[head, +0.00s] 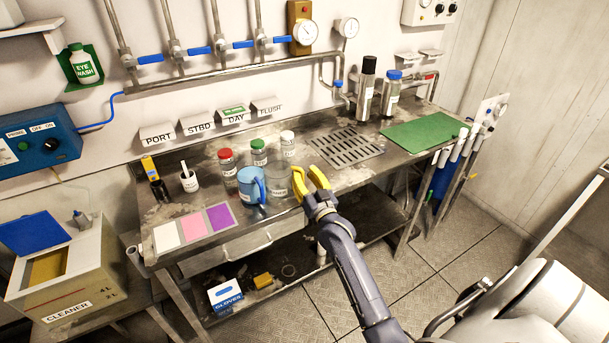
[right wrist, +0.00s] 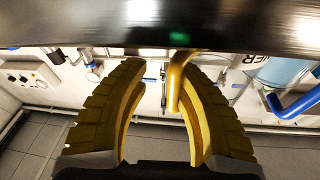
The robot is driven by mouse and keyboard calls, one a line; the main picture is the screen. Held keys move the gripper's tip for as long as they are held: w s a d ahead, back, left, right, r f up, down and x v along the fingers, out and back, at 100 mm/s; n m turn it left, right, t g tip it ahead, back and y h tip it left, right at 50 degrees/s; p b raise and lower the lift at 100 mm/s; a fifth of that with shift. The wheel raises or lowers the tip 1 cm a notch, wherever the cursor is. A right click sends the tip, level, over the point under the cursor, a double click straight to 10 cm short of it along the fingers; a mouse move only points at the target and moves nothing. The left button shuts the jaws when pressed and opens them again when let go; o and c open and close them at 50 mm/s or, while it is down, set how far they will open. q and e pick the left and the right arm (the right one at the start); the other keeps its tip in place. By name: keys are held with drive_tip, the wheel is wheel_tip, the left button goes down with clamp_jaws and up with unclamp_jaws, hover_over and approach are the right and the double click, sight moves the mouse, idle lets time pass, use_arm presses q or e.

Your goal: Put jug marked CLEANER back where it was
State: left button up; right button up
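The clear jug marked CLEANER (head: 278,182) stands upright on the steel bench, just right of a blue jug (head: 250,190). Part of its label, ending in "ER" (right wrist: 251,58), shows in the right wrist view, upside down. My right gripper (head: 309,179) is beside the clear jug, on its right, with its yellow fingers apart. In the right wrist view the gripper (right wrist: 160,90) is open. A yellow bar (right wrist: 175,80), which looks like the jug's handle, lies between the fingers, nearer the right one. I cannot tell whether it touches. My left gripper is not in view.
Jars with red (head: 226,165), green (head: 258,154) and white lids stand behind the jugs. White, pink and purple squares (head: 193,226) lie left. A drain grate (head: 346,147) and green mat (head: 420,134) are right. A box labelled CLEANER (head: 75,280) stands lower left.

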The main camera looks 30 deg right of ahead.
drive_tip(key=v, duration=1.2)
drive_tip(key=s+a+f+n+g+y, duration=0.1)
drive_tip(key=a+f+g, duration=0.15)
drive_tip(key=f, duration=1.05)
drive_tip(key=s+a+f+n+g+y, duration=0.1)
drive_tip(key=a+f+g, duration=0.15)
drive_tip(key=f, duration=1.05)
drive_tip(key=s+a+f+n+g, duration=0.1)
drive_tip(key=s+a+f+g, duration=0.1)
drive_tip(key=s+f, duration=0.5)
drive_tip(key=s+a+f+g, duration=0.1)
drive_tip(key=s+f+g, duration=0.25)
drive_tip(key=f, duration=0.75)
drive_tip(key=s+a+f+n+g+y, duration=0.1)
drive_tip(key=s+a+f+n+g, duration=0.2)
drive_tip(key=s+f, duration=1.15)
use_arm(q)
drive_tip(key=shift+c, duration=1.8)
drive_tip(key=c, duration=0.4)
use_arm(e)
drive_tip(key=s+f+g, duration=0.2)
drive_tip(key=s+f, duration=0.1)
drive_tip(key=s, duration=0.8)
drive_tip(key=s+f+g, duration=0.3)
drive_tip(key=s, duration=0.9)
drive_tip(key=shift+s+a+f+n, duration=0.2)
drive_tip(key=shift+a+f+n, duration=0.05)
drive_tip(key=shift+f+n, duration=0.15)
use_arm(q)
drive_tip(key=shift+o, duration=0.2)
